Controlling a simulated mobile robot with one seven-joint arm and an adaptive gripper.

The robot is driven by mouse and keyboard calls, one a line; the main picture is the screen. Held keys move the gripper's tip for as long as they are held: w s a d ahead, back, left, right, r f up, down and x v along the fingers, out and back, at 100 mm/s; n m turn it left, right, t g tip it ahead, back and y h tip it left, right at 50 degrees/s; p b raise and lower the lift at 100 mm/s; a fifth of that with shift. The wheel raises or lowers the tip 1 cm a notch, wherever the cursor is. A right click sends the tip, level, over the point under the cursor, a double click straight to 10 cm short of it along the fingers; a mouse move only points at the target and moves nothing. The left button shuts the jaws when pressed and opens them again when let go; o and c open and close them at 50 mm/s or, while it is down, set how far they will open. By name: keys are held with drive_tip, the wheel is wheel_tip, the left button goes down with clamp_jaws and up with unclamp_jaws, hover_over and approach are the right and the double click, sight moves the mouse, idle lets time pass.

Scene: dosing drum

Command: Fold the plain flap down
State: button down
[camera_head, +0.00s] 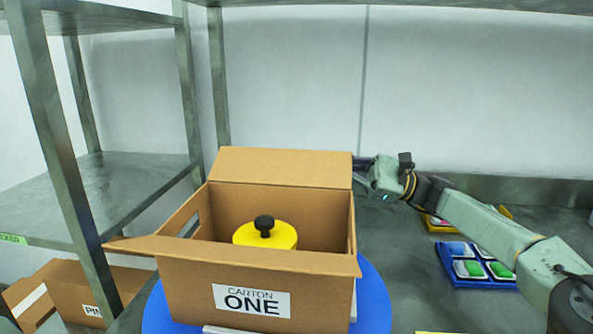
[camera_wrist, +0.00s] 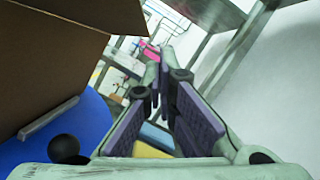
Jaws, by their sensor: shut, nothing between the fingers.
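An open brown carton labelled CARTON ONE (camera_head: 190,285) stands on a blue round plate (camera_head: 375,300). Its back flap (camera_head: 280,168) stands up, plain and tilted back. Its front flap (camera_head: 270,255) sticks outward over the label side. A yellow drum (camera_head: 265,236) with a black knob (camera_head: 264,224) sits inside. My gripper (camera_head: 358,163) is at the back flap's right edge, at about its height; I cannot tell whether they touch. In the wrist view my gripper (camera_wrist: 155,80) is shut and empty, with brown cardboard (camera_wrist: 50,60) at upper left.
Blue and yellow trays with coloured packs (camera_head: 475,265) lie on the grey counter at right, under my arm. A metal shelf (camera_head: 110,190) stands at left, with another carton (camera_head: 75,290) below it. A wall is behind. The counter between plate and trays is clear.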

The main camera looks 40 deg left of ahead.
sight(293, 162)
wheel_tip(293, 162, down, 5)
drive_tip(key=d+m, duration=0.1)
drive_tip(key=d, duration=0.1)
drive_tip(key=shift+t, duration=0.6)
drive_tip(key=s+a+r, duration=0.2)
drive_tip(key=s+a+r+p, duration=0.1)
drive_tip(key=s+a, duration=0.1)
drive_tip(key=s+a+r+p, duration=0.1)
drive_tip(key=s+a+r, duration=0.1)
drive_tip(key=a, duration=0.1)
drive_tip(key=shift+s+a+r, duration=0.1)
drive_tip(key=shift+r, duration=0.2)
drive_tip(key=shift+s+r, duration=0.1)
drive_tip(key=shift+s, duration=0.05)
drive_tip(key=shift+a+r, duration=0.1)
drive_tip(key=shift+r, duration=0.05)
